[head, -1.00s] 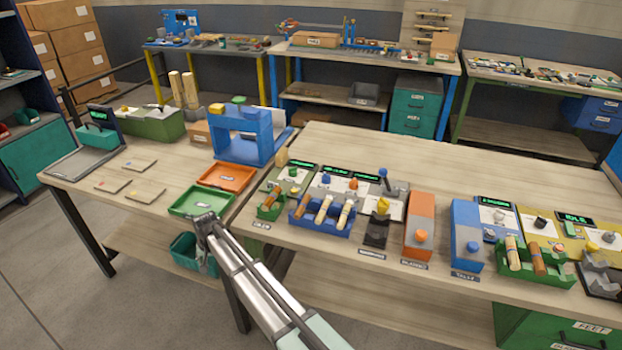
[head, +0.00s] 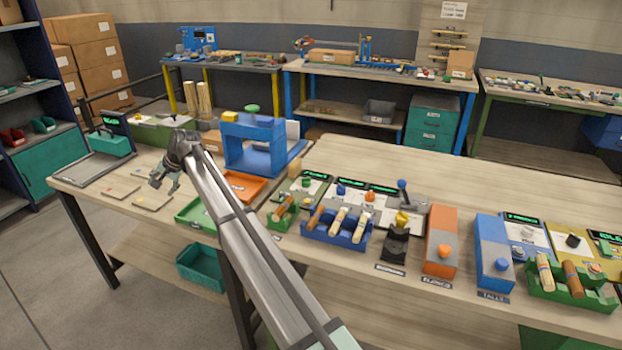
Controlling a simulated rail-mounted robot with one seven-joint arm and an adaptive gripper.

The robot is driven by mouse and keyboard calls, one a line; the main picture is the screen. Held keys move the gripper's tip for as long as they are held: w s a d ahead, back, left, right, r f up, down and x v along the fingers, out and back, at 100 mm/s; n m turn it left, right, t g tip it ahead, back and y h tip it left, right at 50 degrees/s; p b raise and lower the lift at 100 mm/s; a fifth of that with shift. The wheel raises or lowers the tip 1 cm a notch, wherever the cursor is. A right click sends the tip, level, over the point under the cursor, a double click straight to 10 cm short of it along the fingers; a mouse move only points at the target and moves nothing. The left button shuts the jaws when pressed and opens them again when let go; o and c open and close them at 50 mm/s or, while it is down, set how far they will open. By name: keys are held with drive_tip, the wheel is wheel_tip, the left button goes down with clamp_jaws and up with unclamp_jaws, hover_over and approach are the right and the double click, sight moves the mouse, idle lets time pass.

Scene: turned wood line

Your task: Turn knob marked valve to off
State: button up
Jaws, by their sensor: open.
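No label reading valve is legible in the head view, so I cannot tell which knob it is. Candidates on small display panels are a green knob (head: 306,182), a blue knob (head: 341,190), an orange knob (head: 369,197), a white knob (head: 528,232) and a black knob (head: 573,240). My gripper (head: 164,187) is open and empty, over the left part of the workbench near some flat plates. It is well to the left of all these knobs and touches none. Knob pointer directions are too small to read.
A blue press-like frame (head: 253,143), an orange tray (head: 243,185) and a green tray (head: 192,214) lie between my gripper and the panels. Bins of turned wood pieces (head: 336,228) and a lever (head: 402,187) stand near the panels. The bench behind the panels is clear.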

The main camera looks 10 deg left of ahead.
drive_tip(key=w+d+r+m+h+p, duration=0.2)
drive_tip(key=w+d, duration=0.4)
drive_tip(key=d, duration=0.3)
drive_tip(key=w+d+r+m+h+p, duration=0.1)
drive_tip(key=w+d+r+m+h, duration=0.1)
drive_tip(key=w+d, duration=0.6)
wheel_tip(320, 180, up, 6)
drive_tip(key=m+g+h+p, duration=0.2)
drive_tip(key=m+h+p, duration=0.2)
drive_tip(key=m, duration=0.2)
hover_over(306, 181)
drive_tip(key=f+p, duration=0.1)
drive_tip(key=f, duration=0.5)
drive_tip(key=f+p, duration=0.1)
drive_tip(key=f, duration=0.4)
drive_tip(key=f+p, duration=0.2)
drive_tip(key=f, duration=0.4)
drive_tip(key=shift+w+f, duration=0.35)
drive_tip(key=shift+c, duration=0.3)
drive_tip(key=c, duration=1.1)
